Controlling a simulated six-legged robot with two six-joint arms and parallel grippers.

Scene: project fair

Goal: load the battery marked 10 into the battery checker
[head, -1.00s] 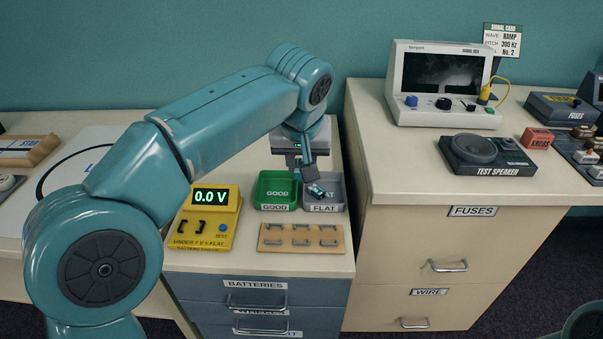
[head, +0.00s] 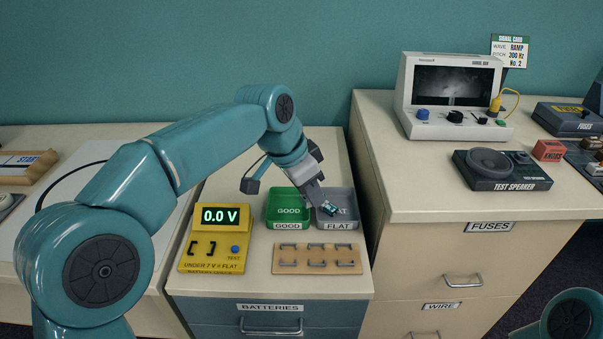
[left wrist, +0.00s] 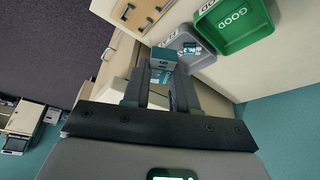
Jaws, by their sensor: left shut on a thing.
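My left gripper (head: 322,200) points down over the grey FLAT tray (head: 346,194). In the left wrist view, the left gripper (left wrist: 158,75) is shut on a small teal and dark battery (left wrist: 163,60). Its mark is too small to read surely. A second teal battery (left wrist: 190,47) shows in the FLAT tray beside it. The head view shows one battery at the fingertips; I cannot tell which. The yellow battery checker (head: 212,241) stands left of the trays, reads 0.0 V, and its black-clipped bay looks empty. My right gripper is out of view.
The green GOOD tray (head: 288,207) looks empty, left of the FLAT tray. A wooden rack (head: 317,259) with metal clips lies in front, without batteries. The taller fuse cabinet (head: 450,200) rises close on the right, bearing a test speaker (head: 497,168) and a signal box (head: 452,95).

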